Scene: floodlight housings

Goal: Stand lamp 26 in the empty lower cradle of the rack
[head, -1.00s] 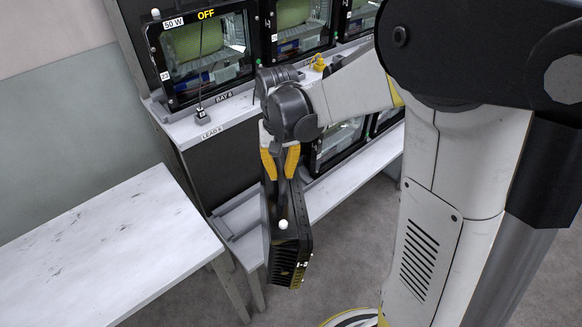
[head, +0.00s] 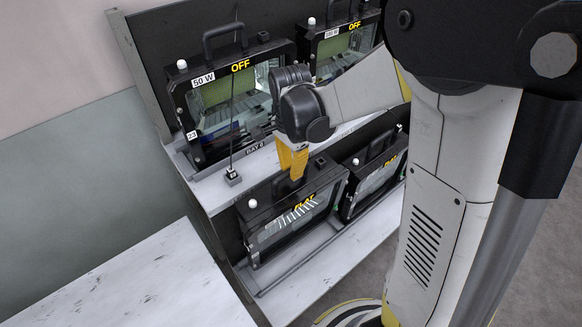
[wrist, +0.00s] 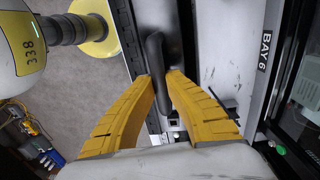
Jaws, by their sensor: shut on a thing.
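My gripper (head: 292,160) is shut on the carry handle of a black floodlight, the held lamp (head: 262,222). The lamp is upright, its glass front facing out, with a yellow FLAT label and a white knob on top. It is at the left end of the rack's lower shelf (head: 315,285), below bay 6. I cannot tell whether its base rests in the cradle or is just above it. Its number is not readable. In the wrist view the black handle (wrist: 156,60) stands between the two yellow fingers (wrist: 165,88).
Lamp 23 (head: 183,100), marked 50 W and OFF, stands above on the upper shelf, with a thin upright lead (head: 233,178) in front. Another FLAT lamp (head: 372,165) stands close to the right on the lower shelf. A white table (head: 150,280) is at front left.

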